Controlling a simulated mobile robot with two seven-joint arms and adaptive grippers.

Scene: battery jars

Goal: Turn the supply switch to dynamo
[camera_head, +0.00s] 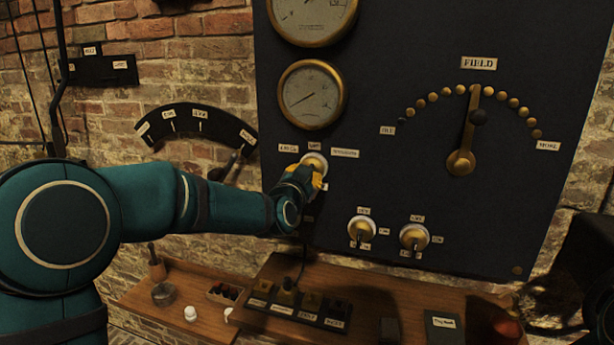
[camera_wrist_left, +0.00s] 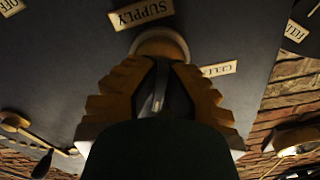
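The supply switch (camera_head: 315,162) is a round pale knob with a brass-coloured handle on the dark panel, below the lower gauge. Small labels sit above it, to its left and right; the right one (camera_head: 345,153) appears to read dynamo. My left gripper (camera_head: 308,178), with yellow fingers, is at the switch and hides part of its handle. In the left wrist view the fingers (camera_wrist_left: 160,80) close in on both sides of the handle, in front of the round switch base (camera_wrist_left: 160,44). A SUPPLY label (camera_wrist_left: 140,12) lies beside the base. My right gripper is not in view.
The panel also carries a field lever (camera_head: 461,160), two gauges and two smaller switches (camera_head: 361,230) (camera_head: 414,237) below. A curved black scale with a lever (camera_head: 196,120) is on the brick wall. A wooden shelf (camera_head: 240,318) with small items runs below.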

